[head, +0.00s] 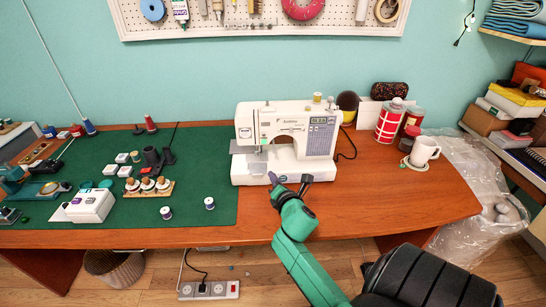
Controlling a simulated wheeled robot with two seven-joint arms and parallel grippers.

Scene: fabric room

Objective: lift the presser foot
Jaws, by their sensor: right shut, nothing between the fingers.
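The white sewing machine (288,125) stands upright on the wooden table, on the right edge of the green mat. Its presser foot area (262,148) is under the head on the machine's left side; the foot itself is too small to make out. My right gripper (289,180) is in front of the machine's base, low and near the table's front edge, with its arm coming up from the bottom right. It is shut and holds nothing. I cannot tell whether it touches the machine. My left gripper is not in view.
The green mat (225,180) holds thread spools (209,203), a white box (90,205) and several small items on the left. Right of the machine stand a red-and-white canister (390,122) and a white mug (424,152). The table (400,200) is clear at front right.

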